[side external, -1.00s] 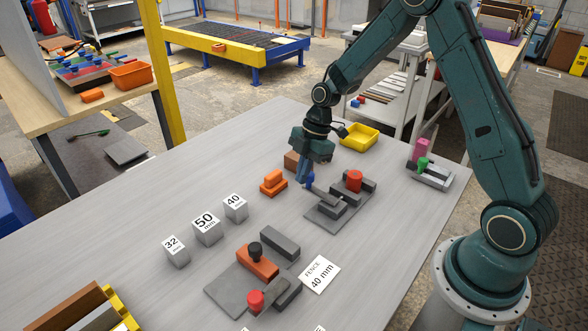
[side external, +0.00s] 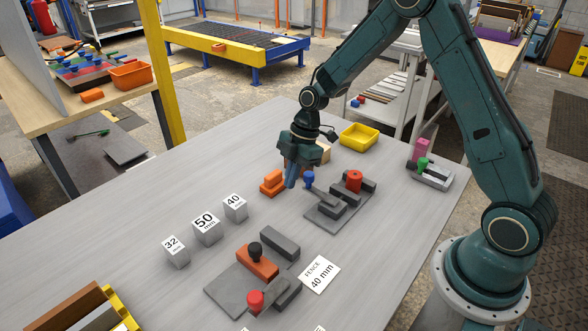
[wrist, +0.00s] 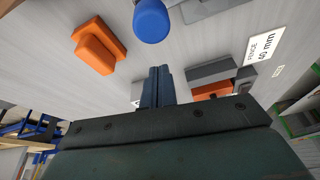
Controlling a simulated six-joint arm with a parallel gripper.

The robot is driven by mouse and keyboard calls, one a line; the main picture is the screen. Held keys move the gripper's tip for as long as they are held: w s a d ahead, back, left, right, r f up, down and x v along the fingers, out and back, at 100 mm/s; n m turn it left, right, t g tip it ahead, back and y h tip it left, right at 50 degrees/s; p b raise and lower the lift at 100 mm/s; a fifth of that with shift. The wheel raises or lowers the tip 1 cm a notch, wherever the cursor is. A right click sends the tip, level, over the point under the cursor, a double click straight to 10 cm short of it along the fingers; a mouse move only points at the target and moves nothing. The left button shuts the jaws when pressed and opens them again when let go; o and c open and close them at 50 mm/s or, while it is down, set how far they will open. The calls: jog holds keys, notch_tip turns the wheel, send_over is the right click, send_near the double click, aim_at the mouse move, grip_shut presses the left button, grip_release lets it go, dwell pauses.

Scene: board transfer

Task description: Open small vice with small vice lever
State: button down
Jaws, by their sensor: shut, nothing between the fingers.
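A small grey vice stands on a flat base plate (side external: 318,218) at the table's middle right, with grey jaw blocks and a red knob (side external: 354,180). Its lever has a blue knob (side external: 308,178) at the left end, which also shows large at the top of the wrist view (wrist: 151,20). My gripper (side external: 291,184) is shut and empty, just left of the blue knob and apart from it. In the wrist view my closed fingertips (wrist: 158,72) point towards bare table below the knob. Part of the vice shows at the wrist view's top edge.
An orange stepped block (side external: 272,183) lies close to the left of my gripper. A yellow bin (side external: 359,135) stands behind. A larger fixture (side external: 226,290) with black and red knobs is in front, beside a fence card (side external: 319,275). Marked grey blocks (side external: 207,228) stand left.

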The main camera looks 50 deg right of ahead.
jog(key=v, duration=0.9)
jog(key=shift+s+a+r, duration=0.15)
jog(key=shift+r, duration=0.35)
jog(key=s+a+r+m+t+h, duration=0.25)
jog(key=s+r+m, duration=0.45)
jog(key=s+r, duration=0.5)
jog(key=s+r+m+t+h, duration=0.1)
jog(key=s+r+m+t, duration=0.1)
jog(key=s+m, duration=0.7)
jog(key=s, duration=0.5)
jog(key=shift+s+r, duration=0.25)
jog(key=shift+r, duration=0.05)
